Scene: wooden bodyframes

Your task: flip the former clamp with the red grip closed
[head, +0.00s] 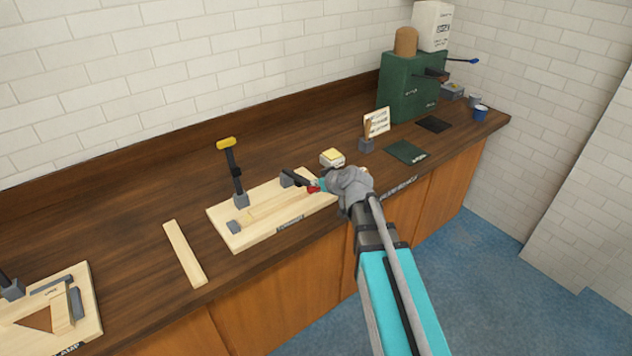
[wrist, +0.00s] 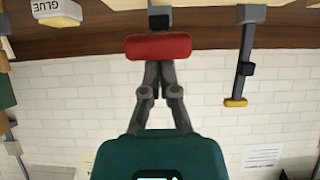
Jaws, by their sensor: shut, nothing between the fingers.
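The former (head: 250,234) is a pale wooden board on the workbench, carrying two toggle clamps. The clamp with the yellow grip (head: 226,143) stands with its lever upright; it also shows in the wrist view (wrist: 236,102). The red grip (head: 313,189) of the other clamp is at the board's right part, partly hidden by my gripper in the head view. Its dark lever (head: 297,178) appears low. In the wrist view the red grip (wrist: 158,46) lies crosswise at my fingertips. My gripper (wrist: 157,66) is shut and empty, right at the red grip; contact cannot be told.
A glue tub (head: 332,158) stands behind my gripper. A loose wooden strip (head: 185,252) lies left of the former. Another wooden frame with clamps (head: 84,285) is at the far left. A green machine (head: 405,95) stands at the back right. The bench behind the former is clear.

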